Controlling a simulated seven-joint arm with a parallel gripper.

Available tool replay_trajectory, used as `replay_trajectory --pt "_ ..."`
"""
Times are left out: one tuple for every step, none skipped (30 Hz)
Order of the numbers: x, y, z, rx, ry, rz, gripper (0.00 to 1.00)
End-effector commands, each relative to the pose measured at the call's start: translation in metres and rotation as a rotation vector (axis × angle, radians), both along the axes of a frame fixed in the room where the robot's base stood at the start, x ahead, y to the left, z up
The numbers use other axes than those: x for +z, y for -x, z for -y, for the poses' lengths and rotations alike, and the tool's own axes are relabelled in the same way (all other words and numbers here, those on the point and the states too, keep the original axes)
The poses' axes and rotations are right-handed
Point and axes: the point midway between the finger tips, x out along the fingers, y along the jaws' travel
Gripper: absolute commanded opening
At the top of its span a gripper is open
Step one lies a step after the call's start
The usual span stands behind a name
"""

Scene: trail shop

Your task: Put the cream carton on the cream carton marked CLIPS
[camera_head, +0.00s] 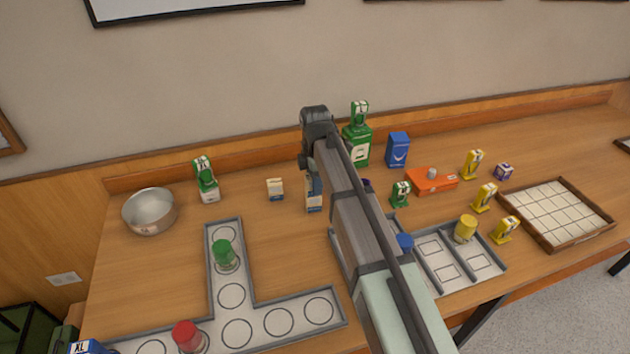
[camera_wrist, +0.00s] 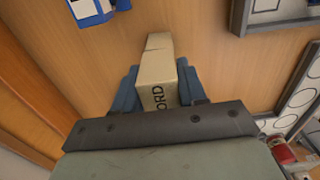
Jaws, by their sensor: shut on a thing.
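My gripper (camera_wrist: 162,88) is shut on a cream carton (camera_wrist: 157,68), its blue fingers on either side. The carton shows dark letters, of which "ORD" is readable. In the head view a cream carton with blue parts (camera_head: 314,206) shows beside my arm, partly hidden; it appears to be the held one. I cannot tell whether its base touches the table. Another small cream carton (camera_head: 275,194) with a dark band stands on the table just left of it. Its marking is too small to read, so I cannot confirm CLIPS.
A grey tray with circles (camera_head: 247,276) lies in front, holding green and red pieces.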

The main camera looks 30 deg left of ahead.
Motion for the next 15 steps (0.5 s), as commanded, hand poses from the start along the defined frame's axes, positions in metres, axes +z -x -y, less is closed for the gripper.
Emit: replay_trajectory --pt "-0.0014 0.0001 0.0001 0.000 0.000 0.000 0.10" --pt "-0.0022 0.0000 0.0000 0.000 0.000 0.000 0.10" --pt "-0.0025 0.0000 0.0000 0.000 0.000 0.000 0.43" --pt "-0.0023 -0.0001 -0.0001 0.000 0.000 0.000 0.46" --pt "-0.0022 0.0000 0.0000 0.000 0.000 0.000 0.49" --pt "-0.0022 0.0000 0.0000 0.000 0.000 0.000 0.53" --pt "-0.0022 0.0000 0.0000 0.000 0.000 0.000 0.56" --pt "-0.0021 0.0000 0.0000 0.000 0.000 0.000 0.58" --pt "-0.0021 0.0000 0.0000 0.000 0.000 0.000 0.62" --pt "-0.0021 0.0000 0.0000 0.000 0.000 0.000 0.65" --pt "-0.0021 0.0000 0.0000 0.000 0.000 0.000 0.67" --pt "-0.0020 0.0000 0.0000 0.000 0.000 0.000 0.67" --pt "-0.0020 0.0000 0.0000 0.000 0.000 0.000 0.67" --pt "-0.0020 0.0000 0.0000 0.000 0.000 0.000 0.67" --pt "-0.0020 0.0000 0.0000 0.000 0.000 0.000 0.67"
